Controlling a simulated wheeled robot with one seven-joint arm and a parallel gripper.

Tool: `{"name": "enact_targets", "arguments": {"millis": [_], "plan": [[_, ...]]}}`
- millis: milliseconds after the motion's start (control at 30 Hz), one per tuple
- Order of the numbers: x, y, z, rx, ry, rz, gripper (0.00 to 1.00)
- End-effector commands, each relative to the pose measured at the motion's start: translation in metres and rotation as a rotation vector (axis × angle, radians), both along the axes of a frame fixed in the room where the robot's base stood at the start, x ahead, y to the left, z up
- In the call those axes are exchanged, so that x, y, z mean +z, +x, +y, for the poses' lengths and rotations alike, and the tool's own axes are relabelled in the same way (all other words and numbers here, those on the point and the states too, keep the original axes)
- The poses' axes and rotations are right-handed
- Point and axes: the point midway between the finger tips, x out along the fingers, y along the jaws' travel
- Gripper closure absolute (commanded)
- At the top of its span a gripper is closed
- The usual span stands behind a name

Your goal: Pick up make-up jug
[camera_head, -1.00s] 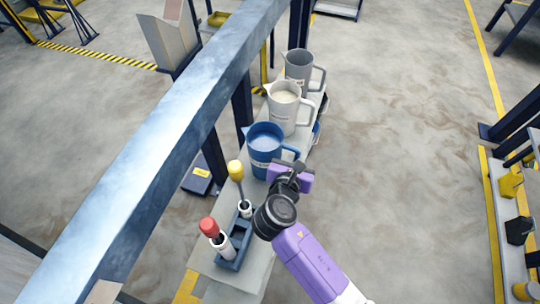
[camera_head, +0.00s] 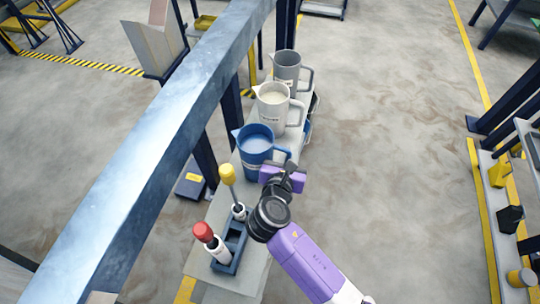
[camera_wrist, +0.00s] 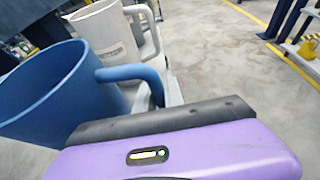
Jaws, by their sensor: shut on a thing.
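Three jugs stand in a row on a narrow grey bench: a blue jug (camera_head: 254,150) nearest, a white jug (camera_head: 272,104) behind it, and a grey jug (camera_head: 286,68) farthest. Their labels are too small to read, so I cannot tell by name which is the make-up jug. My gripper (camera_head: 287,168) is at the right side of the blue jug, shut on its handle. In the wrist view the blue jug (camera_wrist: 40,95) is close, and its handle runs down behind the dark edge of my gripper (camera_wrist: 158,112). The fingertips are hidden there. The blue jug looks upright.
A blue holder (camera_head: 231,250) with a red-capped tool (camera_head: 203,232) and a yellow-capped tool (camera_head: 228,175) stands nearer on the bench. A thick blue-grey beam (camera_head: 150,130) runs along the left. The floor (camera_head: 390,130) to the right is open.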

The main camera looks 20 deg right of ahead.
Motion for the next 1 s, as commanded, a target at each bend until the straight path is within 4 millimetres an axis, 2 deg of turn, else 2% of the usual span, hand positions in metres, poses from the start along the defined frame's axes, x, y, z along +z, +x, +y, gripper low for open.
{"name": "enact_targets", "arguments": {"millis": [167,267,367,800,1000], "plan": [[0.007,0.0,0.0,-0.002,0.001,-0.003,1.0],[0.019,0.001,0.0,-0.001,0.001,-0.006,1.0],[0.038,0.001,0.0,-0.001,0.004,-0.007,1.0],[0.146,0.001,0.0,-0.001,0.003,-0.01,1.0],[0.18,0.001,0.0,-0.001,0.003,-0.008,1.0]]}}
